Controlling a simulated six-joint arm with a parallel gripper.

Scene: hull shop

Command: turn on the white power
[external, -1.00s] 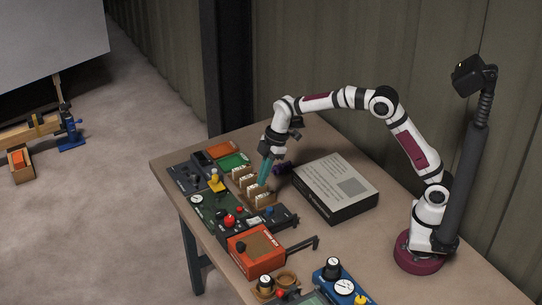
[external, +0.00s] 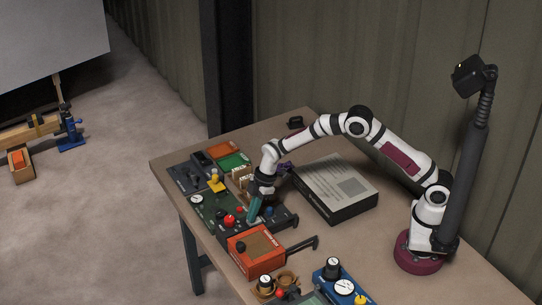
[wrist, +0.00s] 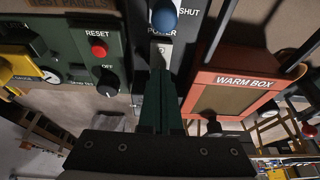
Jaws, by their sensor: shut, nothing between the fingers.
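The white power switch (wrist: 161,50) shows in the wrist view as a small pale plate under a label reading POWER, just ahead of my fingertips. A blue knob (wrist: 165,17) stands just beyond it, beside the word SHUT. My gripper (wrist: 160,82) has its teal fingers together with nothing between them, pointing at the switch; I cannot tell whether they touch it. In the external view my gripper (external: 251,221) is low over the dark panel (external: 283,221), and the arm hides the switch.
The orange warm box (wrist: 231,97) stands close on the right in the wrist view. A green panel with a red RESET button (wrist: 99,50) and a dark OFF knob (wrist: 108,83) lies left. A large black-sided box (external: 338,188) lies behind the panels.

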